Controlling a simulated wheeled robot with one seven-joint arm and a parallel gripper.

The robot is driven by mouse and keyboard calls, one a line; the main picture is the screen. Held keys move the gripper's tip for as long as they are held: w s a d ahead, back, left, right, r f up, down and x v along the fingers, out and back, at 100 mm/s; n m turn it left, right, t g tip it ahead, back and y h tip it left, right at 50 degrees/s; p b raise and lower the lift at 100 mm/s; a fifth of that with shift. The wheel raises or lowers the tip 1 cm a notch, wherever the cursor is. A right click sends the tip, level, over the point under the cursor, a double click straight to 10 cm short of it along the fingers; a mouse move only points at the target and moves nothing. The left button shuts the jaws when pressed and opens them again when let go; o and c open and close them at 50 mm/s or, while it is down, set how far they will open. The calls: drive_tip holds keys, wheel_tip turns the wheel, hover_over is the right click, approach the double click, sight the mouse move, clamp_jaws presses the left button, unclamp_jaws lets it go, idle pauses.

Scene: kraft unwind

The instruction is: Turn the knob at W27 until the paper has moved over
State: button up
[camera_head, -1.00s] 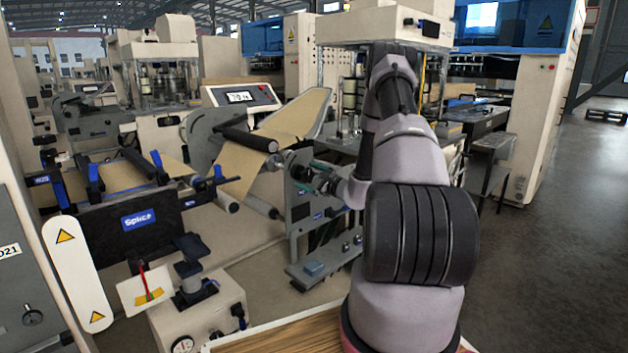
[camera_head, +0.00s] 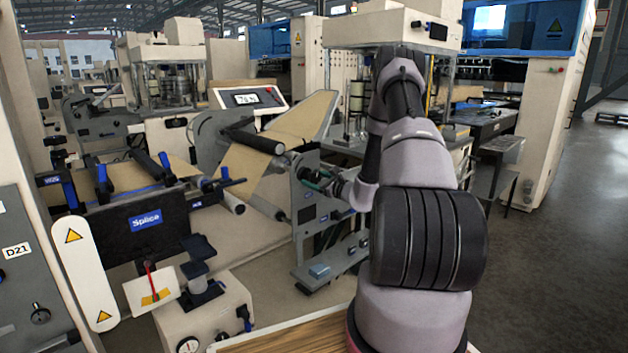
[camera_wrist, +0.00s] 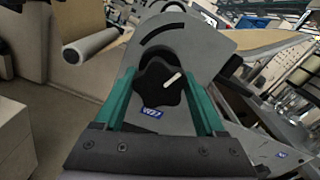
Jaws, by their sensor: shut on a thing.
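The black lobed knob (camera_wrist: 160,88) with a white pointer mark sits on a grey side plate (camera_wrist: 195,45) in the wrist view. A blue W27 label (camera_wrist: 152,113) is just below it. The pointer tilts up to the right. My gripper (camera_wrist: 163,82) has a teal finger on each side of the knob and is shut on it. In the head view my gripper (camera_head: 318,182) is at the grey plate, and the knob is too small to make out. The brown paper (camera_head: 247,165) runs over a black roller (camera_head: 257,141) left of my gripper.
A panel with a small display (camera_head: 247,98) stands behind the rollers; its digits are hard to read. A black unit marked Splice (camera_head: 146,220) and a gauge box (camera_head: 205,315) are at front left. Open floor (camera_head: 560,230) lies at right.

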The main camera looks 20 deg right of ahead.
drive_tip(key=m, duration=0.6)
drive_tip(key=shift+m, duration=0.3)
drive_tip(key=m, duration=0.6)
drive_tip(key=o, duration=1.3)
drive_tip(key=shift+v, duration=3.55)
